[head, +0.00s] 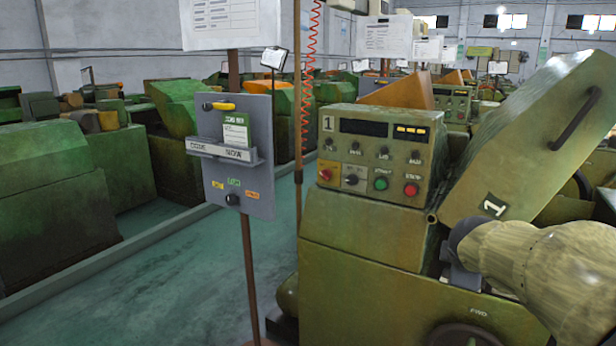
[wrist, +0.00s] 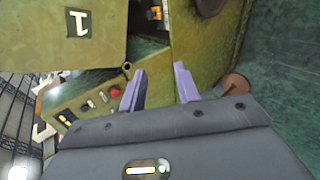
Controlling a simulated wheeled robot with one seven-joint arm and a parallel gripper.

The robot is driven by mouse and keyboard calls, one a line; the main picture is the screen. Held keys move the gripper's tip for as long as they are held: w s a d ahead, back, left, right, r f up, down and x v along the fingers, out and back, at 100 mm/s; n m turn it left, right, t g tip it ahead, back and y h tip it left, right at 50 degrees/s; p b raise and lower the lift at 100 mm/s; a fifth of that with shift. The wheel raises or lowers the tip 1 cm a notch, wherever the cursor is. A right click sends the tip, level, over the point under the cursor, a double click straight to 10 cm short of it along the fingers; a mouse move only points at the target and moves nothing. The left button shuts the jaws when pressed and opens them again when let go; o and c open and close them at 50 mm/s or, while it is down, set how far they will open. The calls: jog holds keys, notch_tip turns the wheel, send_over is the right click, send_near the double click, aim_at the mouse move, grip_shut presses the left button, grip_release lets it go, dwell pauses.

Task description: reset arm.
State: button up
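My gripper (wrist: 160,88) shows in the wrist view with its two purple fingers apart and nothing between them. Green machine surface lies beyond the fingertips. In the head view my arm comes in from the right edge and reaches across the front of the green machine (head: 350,240) marked 1. The fingers are hidden there behind my arm. The machine's control panel (head: 378,155) has a red, a green and other buttons; it also shows upside down in the wrist view (wrist: 95,100). The machine's slanted cover (head: 530,150) stands above my arm.
A grey sign board (head: 235,160) on a thin post stands left of the machine. A red coiled cable (head: 308,60) hangs behind it. More green machines (head: 55,190) line the left and back. The green floor (head: 170,285) at the left front is clear.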

jog(key=s+a+f+m+g+y, duration=0.3)
jog(key=s+a+f+m, duration=0.45)
jog(key=f, duration=0.35)
jog(key=s+a+f+m+g+y, duration=0.25)
jog(key=s+a+f+m, duration=0.35)
jog(key=s+a+f, duration=0.3)
notch_tip(320, 180, up, 21)
jog(key=w+p, duration=0.1)
jog(key=p, duration=2.1)
jog(key=shift+d+n+g, duration=0.35)
jog(key=shift+d+g, duration=0.05)
jog(key=shift+g, duration=0.05)
